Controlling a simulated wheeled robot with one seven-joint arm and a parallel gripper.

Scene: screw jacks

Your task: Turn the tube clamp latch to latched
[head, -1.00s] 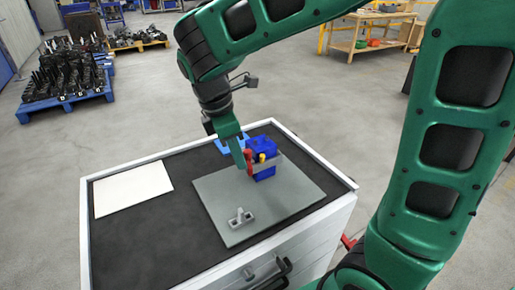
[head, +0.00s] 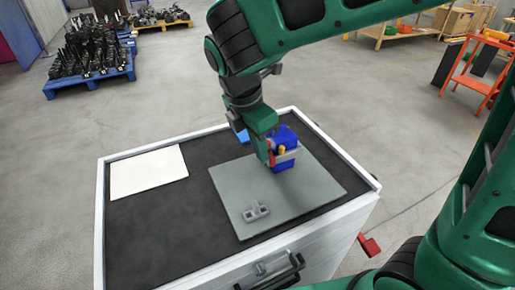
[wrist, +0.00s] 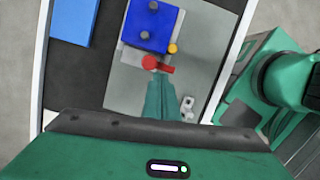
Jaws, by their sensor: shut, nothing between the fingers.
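The tube clamp is a blue block (head: 286,138) on a grey plate (head: 232,190). It also shows in the wrist view (wrist: 150,30), with grey round studs on it. A red latch (wrist: 150,63) sits at the block's near edge, with a round hub and a short arm pointing right. In the head view the latch (head: 271,157) is partly hidden by my gripper. A small yellow knob (wrist: 173,48) is beside it. My gripper (wrist: 161,78) is shut and empty, its tips right at the red arm; I cannot tell whether they touch.
A small grey bracket (head: 256,212) stands on the plate's near part. A white sheet (head: 148,175) lies on the dark cart top at left. A blue piece (wrist: 73,22) lies beyond the plate. The cart has a raised white rim (head: 345,158).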

